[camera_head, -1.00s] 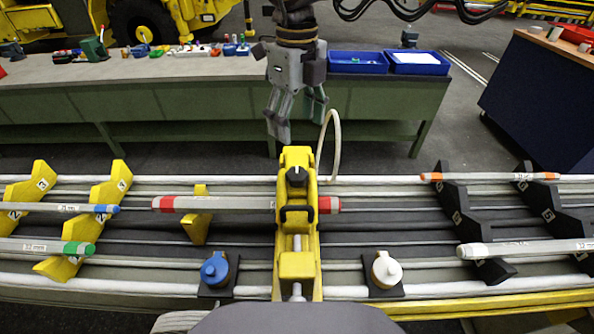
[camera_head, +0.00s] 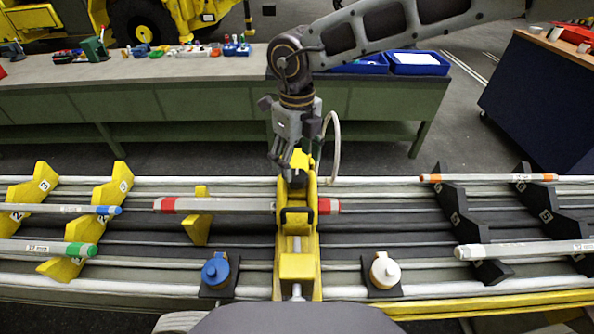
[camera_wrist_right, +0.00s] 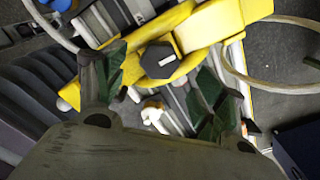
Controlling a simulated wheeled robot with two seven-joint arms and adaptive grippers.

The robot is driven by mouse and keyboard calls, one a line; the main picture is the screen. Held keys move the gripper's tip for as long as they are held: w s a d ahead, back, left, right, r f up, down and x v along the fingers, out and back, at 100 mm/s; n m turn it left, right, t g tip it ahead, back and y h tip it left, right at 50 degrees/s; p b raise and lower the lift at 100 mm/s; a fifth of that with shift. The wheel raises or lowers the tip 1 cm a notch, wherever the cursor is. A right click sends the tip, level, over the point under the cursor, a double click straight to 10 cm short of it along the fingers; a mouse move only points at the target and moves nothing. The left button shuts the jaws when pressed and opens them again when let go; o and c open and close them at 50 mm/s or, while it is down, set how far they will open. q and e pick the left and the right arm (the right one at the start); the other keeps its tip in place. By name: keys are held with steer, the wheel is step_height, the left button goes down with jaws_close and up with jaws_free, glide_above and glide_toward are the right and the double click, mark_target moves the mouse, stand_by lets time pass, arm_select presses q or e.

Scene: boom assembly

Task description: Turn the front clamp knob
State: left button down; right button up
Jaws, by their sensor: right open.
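The yellow clamp (camera_head: 296,240) stands in the middle of the rails, with a red-banded grey tube (camera_head: 235,206) running through it. In the right wrist view, its dark six-sided knob (camera_wrist_right: 160,60) with a white mark sits on the yellow clamp arm (camera_wrist_right: 215,25). My right gripper (camera_head: 288,172) points down at the clamp's top; in the head view its fingers largely hide the knob. In the right wrist view the fingers (camera_wrist_right: 160,78) are spread apart, with the knob centred just beyond their gap. I cannot tell whether they touch it. My left gripper is not in view.
A pale hose (camera_head: 335,150) loops beside the clamp on the right. Blue (camera_head: 216,268) and white (camera_head: 385,269) round caps stand on either side in front. Yellow supports (camera_head: 112,195) and black supports (camera_head: 455,215) hold other tubes. A green workbench (camera_head: 200,118) stands behind.

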mark_target(297, 175)
steer(key=shift+f, duration=2.25)
steer(key=c, duration=1.1)
